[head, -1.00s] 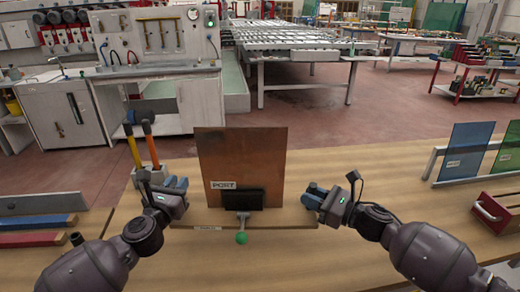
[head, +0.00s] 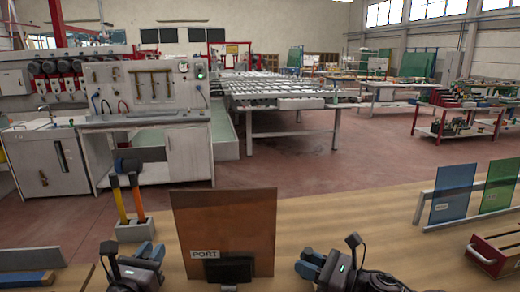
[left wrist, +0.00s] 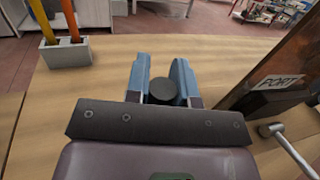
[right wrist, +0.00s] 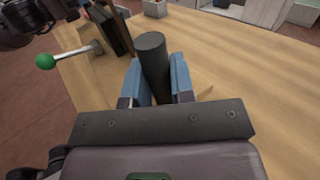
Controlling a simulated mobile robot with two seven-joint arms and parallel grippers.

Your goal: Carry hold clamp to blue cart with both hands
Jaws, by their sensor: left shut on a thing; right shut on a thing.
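The hold clamp shows in the head view as an upright brown panel (head: 225,222) labelled "PORT" with a black pad (head: 236,270) at its front. Its lower part is cut off there. Its lever with a green ball (right wrist: 45,61) shows in the right wrist view. My left gripper (head: 147,254) is left of the panel, shut on a dark round handle (left wrist: 162,91). My right gripper (head: 312,262) is right of it, shut on a dark upright cylinder handle (right wrist: 153,65). I cannot make out a blue cart.
The wooden table (head: 370,225) lies under the clamp. A grey block holder (head: 135,229) with yellow and orange tools stands behind my left gripper. Blue (head: 453,192) and green panels and a red box (head: 495,253) are at the right. Red floor lies open beyond the table.

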